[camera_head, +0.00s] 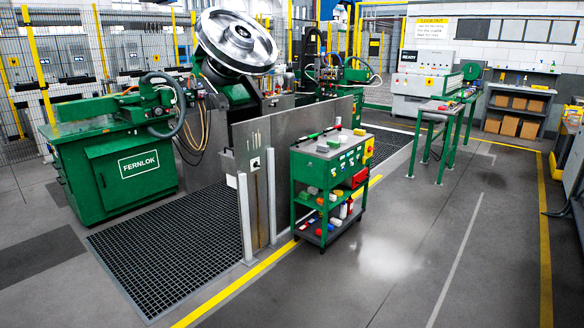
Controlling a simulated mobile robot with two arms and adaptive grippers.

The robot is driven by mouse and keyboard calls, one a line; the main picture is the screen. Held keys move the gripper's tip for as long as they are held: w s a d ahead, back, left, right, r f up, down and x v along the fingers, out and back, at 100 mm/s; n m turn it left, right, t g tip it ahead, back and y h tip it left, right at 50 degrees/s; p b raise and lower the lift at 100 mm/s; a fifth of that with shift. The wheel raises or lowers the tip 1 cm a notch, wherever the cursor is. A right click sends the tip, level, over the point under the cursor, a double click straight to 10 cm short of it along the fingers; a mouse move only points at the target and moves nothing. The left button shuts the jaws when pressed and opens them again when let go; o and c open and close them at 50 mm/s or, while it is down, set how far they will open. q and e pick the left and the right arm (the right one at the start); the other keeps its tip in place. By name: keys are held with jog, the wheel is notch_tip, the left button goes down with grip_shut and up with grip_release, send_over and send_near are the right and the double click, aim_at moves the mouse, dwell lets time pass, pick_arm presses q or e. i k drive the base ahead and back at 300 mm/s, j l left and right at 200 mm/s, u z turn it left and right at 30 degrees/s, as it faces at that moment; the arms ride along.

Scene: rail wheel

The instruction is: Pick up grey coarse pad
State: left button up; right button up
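I cannot pick out the grey coarse pad with certainty in the head view. More small items lie on a green-legged workbench (436,113) farther back on the right, too small to identify. Neither of my grippers is in view.
A green FERNLOK machine (125,170) stands left, with a large metal wheel (238,40) raised behind. Grey panels and posts (271,190) stand left of the cart. A floor grating (165,250) lies front left. The floor right of the cart (430,240) is clear.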

aim_at(320, 148)
jog(key=i, duration=2.35)
jog(key=i+j+z, duration=0.15)
jog(key=i, duration=0.7)
jog(key=i+j+z, duration=0.1)
jog(key=i, duration=0.7)
